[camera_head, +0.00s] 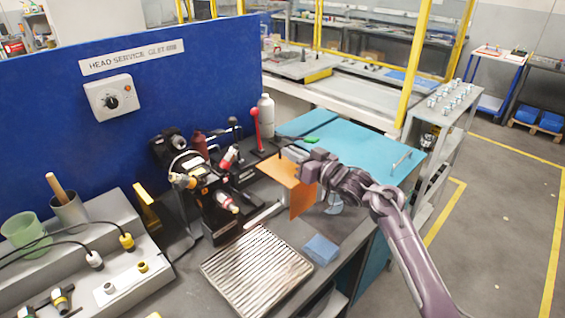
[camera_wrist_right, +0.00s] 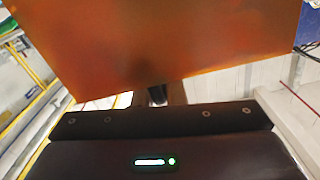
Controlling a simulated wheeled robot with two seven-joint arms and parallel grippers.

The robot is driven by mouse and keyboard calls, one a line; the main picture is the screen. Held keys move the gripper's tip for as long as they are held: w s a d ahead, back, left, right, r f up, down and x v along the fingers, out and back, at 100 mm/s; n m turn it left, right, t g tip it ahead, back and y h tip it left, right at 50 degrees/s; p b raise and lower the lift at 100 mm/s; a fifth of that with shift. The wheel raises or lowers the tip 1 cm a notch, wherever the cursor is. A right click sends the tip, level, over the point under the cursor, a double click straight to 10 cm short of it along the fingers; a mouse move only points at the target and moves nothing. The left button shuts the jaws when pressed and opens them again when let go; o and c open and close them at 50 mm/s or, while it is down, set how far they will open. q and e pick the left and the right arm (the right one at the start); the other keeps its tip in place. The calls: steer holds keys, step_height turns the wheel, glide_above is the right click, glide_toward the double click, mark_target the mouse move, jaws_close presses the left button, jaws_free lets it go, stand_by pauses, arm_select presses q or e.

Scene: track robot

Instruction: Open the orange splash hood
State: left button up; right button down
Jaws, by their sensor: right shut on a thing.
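The orange splash hood (camera_head: 302,197) is a translucent orange panel over the right part of the bench, in front of the teal surface. It has a flat upper face and a face hanging down. My right gripper (camera_head: 302,160) is at the hood's upper right edge, shut on it. In the right wrist view the hood (camera_wrist_right: 165,40) fills the upper part as a tilted orange sheet, close to the gripper (camera_wrist_right: 158,97). The exact grip point is mostly hidden. My left gripper is in neither view.
A black machine (camera_head: 210,195) stands left of the hood. The teal surface (camera_head: 365,150) behind the arm is mostly clear.

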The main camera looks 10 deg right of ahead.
steer(key=shift+w+d, duration=0.1)
steer(key=shift+d, duration=0.05)
steer(key=c, duration=1.5)
jaws_free()
steer(key=shift+s+d+f, duration=0.1)
steer(key=shift+s+d, duration=0.05)
steer(key=shift+s, duration=0.2)
steer(key=b+v, duration=0.2)
steer(key=v, duration=0.5)
